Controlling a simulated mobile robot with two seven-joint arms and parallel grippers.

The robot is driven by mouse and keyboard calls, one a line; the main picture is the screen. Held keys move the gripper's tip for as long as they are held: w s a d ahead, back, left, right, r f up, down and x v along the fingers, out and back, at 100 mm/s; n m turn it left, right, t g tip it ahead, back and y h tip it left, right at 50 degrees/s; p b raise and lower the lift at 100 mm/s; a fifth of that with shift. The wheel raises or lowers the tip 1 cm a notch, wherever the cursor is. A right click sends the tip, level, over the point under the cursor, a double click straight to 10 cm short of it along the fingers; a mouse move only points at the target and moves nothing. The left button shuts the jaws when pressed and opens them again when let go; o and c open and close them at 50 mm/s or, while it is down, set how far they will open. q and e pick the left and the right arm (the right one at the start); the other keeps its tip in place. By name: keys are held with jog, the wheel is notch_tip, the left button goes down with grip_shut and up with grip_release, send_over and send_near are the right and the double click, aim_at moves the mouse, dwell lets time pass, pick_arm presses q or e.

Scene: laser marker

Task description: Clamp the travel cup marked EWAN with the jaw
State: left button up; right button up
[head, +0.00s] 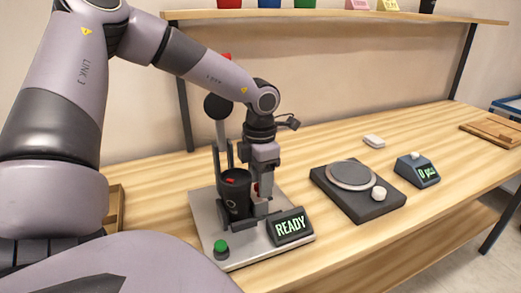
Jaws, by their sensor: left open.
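A black travel cup (234,190) stands upright on the laser marker's grey base plate (207,216), at the marker's holder. No name is readable on the side I see. My left gripper (261,205) points down just right of the cup, open. A small red part shows beside its fingers, partly hidden by them. The gripper also hides much of the jaw area, so I cannot tell whether the jaw touches the cup. My right gripper is out of view.
The marker has a green button (221,246) and a display (290,226) reading READY. A dark turntable unit (360,203) and a small display box (424,174) stand to the right. A white block (374,141) and a wooden tray (490,131) lie behind. A shelf (330,14) holds several cups.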

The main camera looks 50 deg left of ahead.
pick_arm(q)
jog(key=shift+r, duration=3.6)
